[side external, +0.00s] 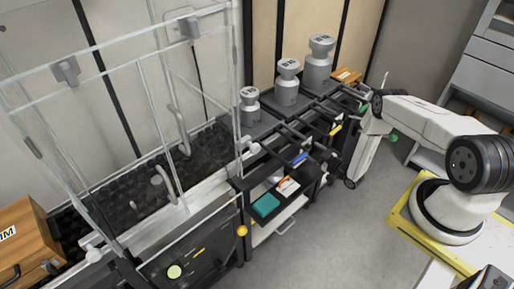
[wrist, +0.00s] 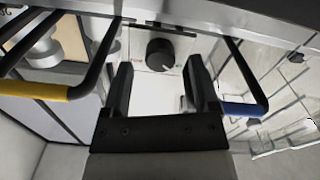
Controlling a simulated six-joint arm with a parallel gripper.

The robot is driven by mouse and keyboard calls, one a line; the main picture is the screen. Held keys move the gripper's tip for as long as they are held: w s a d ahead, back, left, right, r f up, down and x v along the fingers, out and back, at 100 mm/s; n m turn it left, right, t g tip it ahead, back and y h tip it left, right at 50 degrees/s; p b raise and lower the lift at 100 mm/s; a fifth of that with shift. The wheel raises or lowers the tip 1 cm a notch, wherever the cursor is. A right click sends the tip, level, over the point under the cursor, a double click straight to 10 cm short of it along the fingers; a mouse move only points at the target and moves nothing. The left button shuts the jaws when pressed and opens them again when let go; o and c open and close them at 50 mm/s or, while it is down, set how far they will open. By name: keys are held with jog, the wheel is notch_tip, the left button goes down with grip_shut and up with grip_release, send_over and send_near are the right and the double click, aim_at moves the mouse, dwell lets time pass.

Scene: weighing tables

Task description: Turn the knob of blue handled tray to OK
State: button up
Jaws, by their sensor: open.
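In the wrist view, a round black knob (wrist: 160,53) with a white pointer mark is on a pale panel. The pointer slants toward the lower right. Small red print lies left of the knob, too small to read. My gripper (wrist: 160,82) is open and empty, its black fingers spread to either side below the knob, apart from it. The blue handle (wrist: 243,109) is just right of the right finger, on a black bar. The blue handle also shows in the side view (side external: 300,158), where my gripper's fingers are hard to make out.
A yellow handle (wrist: 35,90) on black bars is left of my gripper. In the side view, three grey weights (side external: 288,82) stand along the back. A teal block (side external: 265,205) lies on a lower shelf, and a clear-walled enclosure (side external: 160,110) stands at left. Floor in front is free.

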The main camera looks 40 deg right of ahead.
jog(key=s, duration=0.6)
jog(key=shift+s, duration=0.35)
jog(key=w+r+g, duration=0.1)
jog(key=w+r, duration=0.1)
jog(key=w, duration=0.1)
jog(key=w+r+g, duration=0.1)
jog(key=w+r, duration=0.2)
jog(key=w+r+g, duration=0.2)
jog(key=w+r, duration=0.1)
jog(key=shift+w+d, duration=0.2)
jog(key=shift+d, duration=0.1)
jog(key=w+a+r+g, duration=0.2)
jog(key=a+r+g, duration=0.25)
jog(key=r, duration=0.65)
jog(key=s+a+r+m+g, duration=0.1)
jog(key=s+a+r+g, duration=0.2)
jog(key=s+a+r, duration=0.4)
jog(key=s+a+r+m+g, duration=0.2)
jog(key=s+a+r+g, duration=0.2)
jog(key=s+a+r, duration=0.3)
jog(key=shift+s+a, duration=1.45)
jog(key=shift+s, duration=1.1)
